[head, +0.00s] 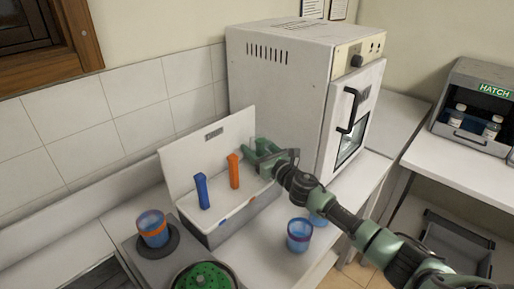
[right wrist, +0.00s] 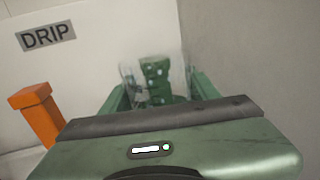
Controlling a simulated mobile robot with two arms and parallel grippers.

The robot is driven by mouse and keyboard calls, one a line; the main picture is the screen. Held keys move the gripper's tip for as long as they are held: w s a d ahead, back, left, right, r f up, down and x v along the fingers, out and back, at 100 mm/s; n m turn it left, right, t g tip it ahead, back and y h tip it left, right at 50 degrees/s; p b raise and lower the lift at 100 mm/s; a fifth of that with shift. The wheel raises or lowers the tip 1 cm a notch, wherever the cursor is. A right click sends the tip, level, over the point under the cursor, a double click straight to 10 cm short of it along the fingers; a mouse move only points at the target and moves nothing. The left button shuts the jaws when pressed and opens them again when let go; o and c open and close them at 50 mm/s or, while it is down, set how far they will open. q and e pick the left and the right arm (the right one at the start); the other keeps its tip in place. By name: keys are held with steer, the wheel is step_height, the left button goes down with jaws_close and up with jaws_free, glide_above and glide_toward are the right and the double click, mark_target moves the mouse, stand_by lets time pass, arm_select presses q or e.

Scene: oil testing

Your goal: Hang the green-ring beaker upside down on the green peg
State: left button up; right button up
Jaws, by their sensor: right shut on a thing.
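My right gripper (head: 262,150) is at the back right of the white drip rack (head: 178,172), beside the oven. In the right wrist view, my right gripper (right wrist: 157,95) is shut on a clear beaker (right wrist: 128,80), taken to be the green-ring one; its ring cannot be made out. A green upright shape (right wrist: 155,75), likely the green peg, shows between the fingers, within the beaker's outline. Whether the beaker rests on it is hidden by the gripper. In the head view the green peg is hidden. My left gripper is not in view.
An orange peg (head: 234,171) and a blue peg (head: 202,190) stand bare to the left. The oven (head: 280,90) rises close on the right. An orange-ring beaker (head: 152,229) stands on the grey device; a blue beaker (head: 299,236) stands on the counter under my arm.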

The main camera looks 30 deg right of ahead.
steer(key=o, duration=1.5)
steer(key=shift+c, duration=0.2)
